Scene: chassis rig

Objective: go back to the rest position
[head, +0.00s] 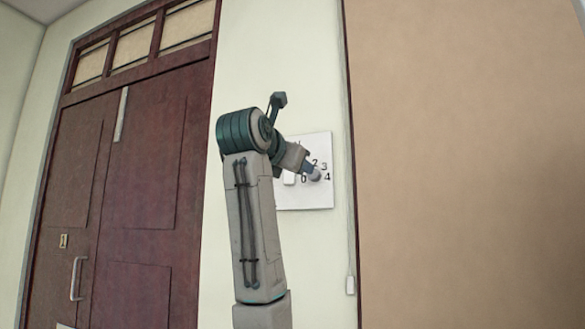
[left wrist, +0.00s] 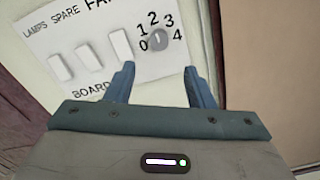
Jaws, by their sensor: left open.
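My left gripper (head: 311,169) is raised in front of a white wall panel (head: 318,195) in the head view. In the left wrist view its two blue fingers (left wrist: 160,85) are apart, with nothing held between them. Beyond the fingers, the panel (left wrist: 100,25) carries a round grey knob (left wrist: 158,40) with the numbers 0 to 4 around it. The knob appears between and just past the fingertips; I cannot tell whether they touch the panel. To the knob's left are three white rocker switches, one of them tall (left wrist: 121,42). My right gripper is not in view.
A dark red double door (head: 140,190) with a metal handle (head: 77,279) stands at the left. A tan board (head: 465,170) covers the wall at the right.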

